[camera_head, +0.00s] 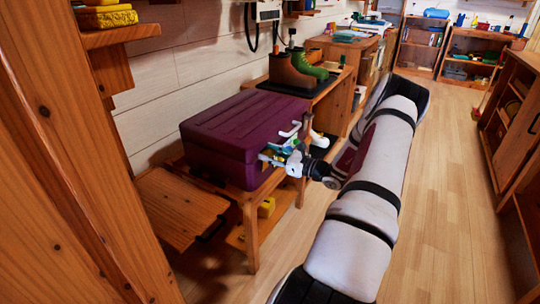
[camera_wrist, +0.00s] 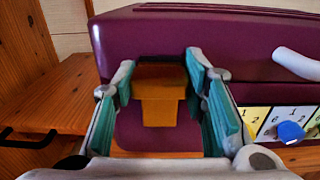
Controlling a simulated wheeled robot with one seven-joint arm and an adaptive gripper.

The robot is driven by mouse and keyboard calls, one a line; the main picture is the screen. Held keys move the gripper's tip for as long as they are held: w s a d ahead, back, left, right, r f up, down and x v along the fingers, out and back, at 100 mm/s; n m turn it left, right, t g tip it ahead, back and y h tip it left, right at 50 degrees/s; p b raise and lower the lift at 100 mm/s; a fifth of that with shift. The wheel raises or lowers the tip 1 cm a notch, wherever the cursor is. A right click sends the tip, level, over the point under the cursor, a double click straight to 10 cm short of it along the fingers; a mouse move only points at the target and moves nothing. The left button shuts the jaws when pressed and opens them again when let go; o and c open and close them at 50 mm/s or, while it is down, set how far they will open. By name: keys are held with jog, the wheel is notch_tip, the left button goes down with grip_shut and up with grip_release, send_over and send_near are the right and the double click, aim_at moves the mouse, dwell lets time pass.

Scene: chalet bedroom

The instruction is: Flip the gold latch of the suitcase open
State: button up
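The purple suitcase (camera_head: 232,130) lies closed on a wooden bench, and its front fills the upper part of the wrist view (camera_wrist: 240,42). The gold latch (camera_wrist: 160,108) is on that front, its plate hanging down over the lower half. My gripper (camera_wrist: 161,72) is open, with one teal-padded finger on each side of the latch. A narrow gap shows on the left; whether the right finger touches it, I cannot tell. In the head view my gripper (camera_head: 276,156) is at the suitcase's front side, and the latch cannot be made out there.
A white handle (camera_wrist: 297,63) and a numbered panel with a blue knob (camera_wrist: 290,132) are right of my gripper. The bench (camera_head: 252,228) stands under the suitcase. Boots (camera_head: 290,72) stand on a mat behind it. The floor (camera_head: 440,190) to the right is clear.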

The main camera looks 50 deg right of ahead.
grip_shut()
